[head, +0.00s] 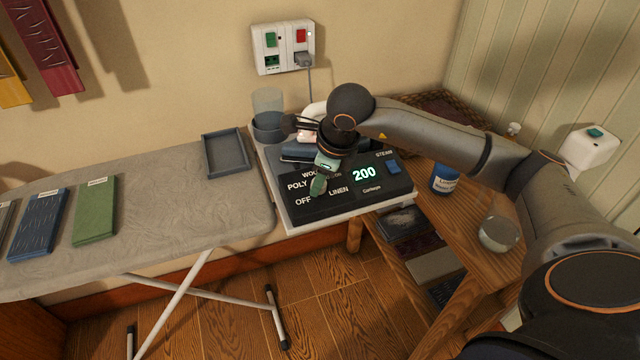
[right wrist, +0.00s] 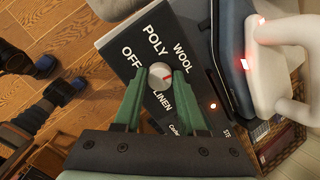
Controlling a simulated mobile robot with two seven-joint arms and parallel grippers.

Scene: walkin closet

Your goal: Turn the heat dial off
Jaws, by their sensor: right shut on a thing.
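The heat dial (right wrist: 160,75) is a small silver round knob with a red mark on the dark control panel (right wrist: 118,40). OFF, POLY, WOOL and LINEN are printed around it. In the right wrist view the red mark points right, between WOOL and LINEN. My right gripper (right wrist: 159,80) is shut on the dial, one green finger on each side. In the head view the gripper (head: 319,184) comes down over the panel (head: 350,207) and hides the dial. The green display (head: 364,173) reads 200. My left gripper is not in view.
A white iron (right wrist: 290,60) stands behind the dial. The ironing board (head: 150,220) with a grey tray (head: 226,153) is left of the panel. A blue jar (head: 444,180) and a glass vessel (head: 499,233) stand at the right. A wall socket (head: 283,48) is behind.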

